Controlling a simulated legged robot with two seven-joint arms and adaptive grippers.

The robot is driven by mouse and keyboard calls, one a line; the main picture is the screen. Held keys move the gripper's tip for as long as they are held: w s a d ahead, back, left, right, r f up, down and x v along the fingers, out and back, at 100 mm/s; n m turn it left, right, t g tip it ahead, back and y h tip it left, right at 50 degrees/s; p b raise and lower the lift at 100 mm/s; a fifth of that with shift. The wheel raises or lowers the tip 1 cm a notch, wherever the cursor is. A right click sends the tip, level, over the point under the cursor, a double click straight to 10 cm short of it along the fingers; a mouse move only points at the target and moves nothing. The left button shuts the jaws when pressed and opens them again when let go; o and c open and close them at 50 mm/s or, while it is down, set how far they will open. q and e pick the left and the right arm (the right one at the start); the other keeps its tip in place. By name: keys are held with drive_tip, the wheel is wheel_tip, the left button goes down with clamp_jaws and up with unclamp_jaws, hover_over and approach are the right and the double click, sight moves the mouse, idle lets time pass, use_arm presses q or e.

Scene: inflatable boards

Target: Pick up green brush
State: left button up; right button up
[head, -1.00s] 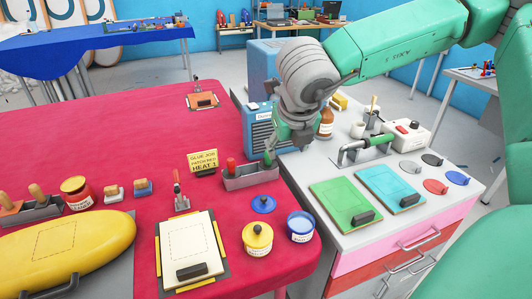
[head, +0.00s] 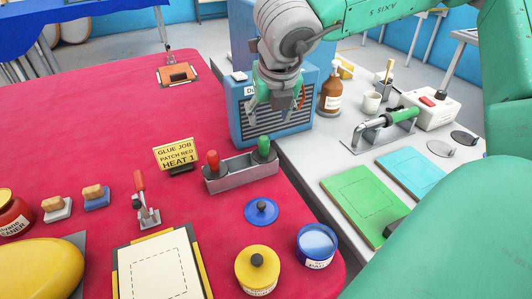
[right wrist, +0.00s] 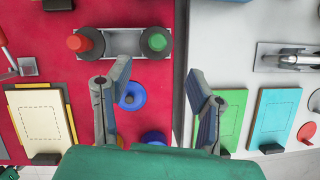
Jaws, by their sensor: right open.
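The green brush (head: 264,148) stands upright in a grey holder (head: 240,180) on the red table, with its green handle up. A red-handled one (head: 213,161) stands at the holder's left end. In the right wrist view the green handle (right wrist: 157,42) shows from above, beyond the fingertips and roughly between their lines. My right gripper (head: 278,101) hangs above and behind the holder in the head view, in front of the blue box. In the right wrist view its two fingers (right wrist: 157,80) are spread with nothing between them. My left gripper is not in view.
A blue box (head: 292,125) and a brown bottle (head: 330,93) stand behind the holder. A yellow sign (head: 176,153) is at its left. A blue lid (head: 261,211), a yellow tin (head: 257,268) and a blue tin (head: 316,245) are in front.

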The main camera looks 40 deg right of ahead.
sight(267, 139)
drive_tip(key=f, duration=0.1)
drive_tip(key=w+a+f+b, duration=0.1)
drive_tip(key=f, duration=0.1)
drive_tip(key=w+f, duration=0.1)
drive_tip(key=f, duration=0.1)
drive_tip(key=shift+a+f, duration=0.1)
drive_tip(key=shift+a, duration=0.05)
drive_tip(key=d+f, duration=0.1)
drive_tip(key=d+f+b, duration=0.1)
drive_tip(key=d+f, duration=0.1)
drive_tip(key=shift+w+f, duration=0.15)
drive_tip(key=shift+w, duration=0.25)
drive_tip(key=shift+b+x, duration=0.35)
drive_tip(key=shift+x, duration=0.9)
drive_tip(key=shift+a+f, duration=0.25)
drive_tip(key=shift+f, duration=0.1)
drive_tip(key=shift+w+a+f, duration=0.1)
drive_tip(key=shift+w+a, duration=0.1)
drive_tip(key=shift+a, duration=0.1)
drive_tip(key=shift+d, duration=0.25)
drive_tip(key=c, duration=1)
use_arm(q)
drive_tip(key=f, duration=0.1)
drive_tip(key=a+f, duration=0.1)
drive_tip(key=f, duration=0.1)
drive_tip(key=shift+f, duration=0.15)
use_arm(e)
drive_tip(key=shift+s+d+f, duration=0.1)
drive_tip(key=shift+d, duration=0.15)
clamp_jaws()
